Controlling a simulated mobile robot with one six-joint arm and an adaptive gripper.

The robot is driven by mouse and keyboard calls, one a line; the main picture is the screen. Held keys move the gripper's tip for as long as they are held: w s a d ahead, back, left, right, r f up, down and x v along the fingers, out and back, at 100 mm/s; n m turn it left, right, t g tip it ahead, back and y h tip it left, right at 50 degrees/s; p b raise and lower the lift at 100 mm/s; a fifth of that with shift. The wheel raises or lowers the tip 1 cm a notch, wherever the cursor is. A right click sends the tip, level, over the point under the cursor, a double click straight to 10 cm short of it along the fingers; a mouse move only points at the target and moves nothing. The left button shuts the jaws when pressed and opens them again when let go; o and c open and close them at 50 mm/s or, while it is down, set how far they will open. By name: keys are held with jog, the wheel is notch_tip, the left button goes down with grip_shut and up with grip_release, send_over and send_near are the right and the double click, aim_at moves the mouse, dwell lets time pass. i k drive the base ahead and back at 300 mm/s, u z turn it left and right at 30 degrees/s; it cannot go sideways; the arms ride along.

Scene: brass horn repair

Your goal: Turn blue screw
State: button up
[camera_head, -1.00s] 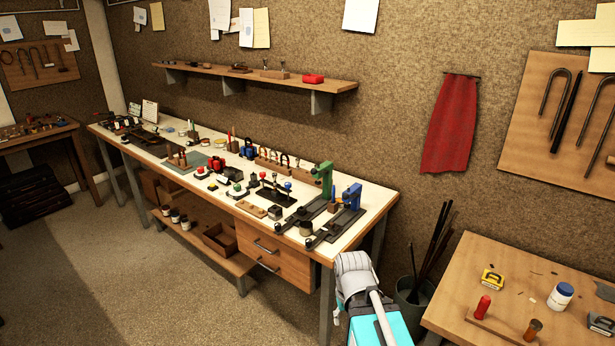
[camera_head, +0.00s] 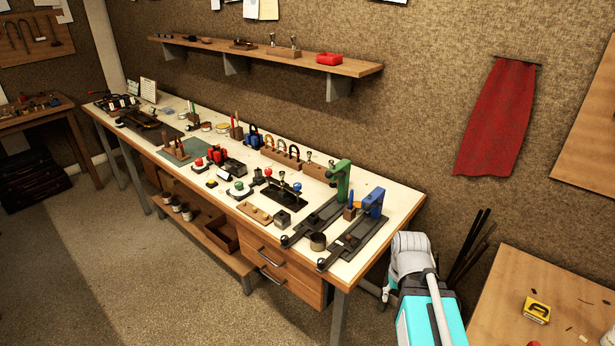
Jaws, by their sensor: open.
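Several blue parts stand on the long workbench (camera_head: 395,199). A small blue knob (camera_head: 297,186) sits on a dark fixture (camera_head: 283,196), with a red knob (camera_head: 268,172) at its other side. A blue upright clamp (camera_head: 374,201) stands on a dark base at the bench's right end, beside a green clamp (camera_head: 341,178). Which of these carries the blue screw is too small to tell. My arm shows at the lower right, off the bench's right end. I cannot make out my gripper's fingers; nothing visible is held.
A second table (camera_head: 500,300) with a yellow box (camera_head: 536,310) is at the lower right. A wall shelf (camera_head: 270,60) hangs above the bench. A red cloth (camera_head: 497,120) hangs on the wall. The floor (camera_head: 130,270) before the bench is clear.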

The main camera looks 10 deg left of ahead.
aim_at(297, 186)
jog(key=u, duration=0.2)
jog(key=i, duration=0.85)
jog(key=u, duration=0.5)
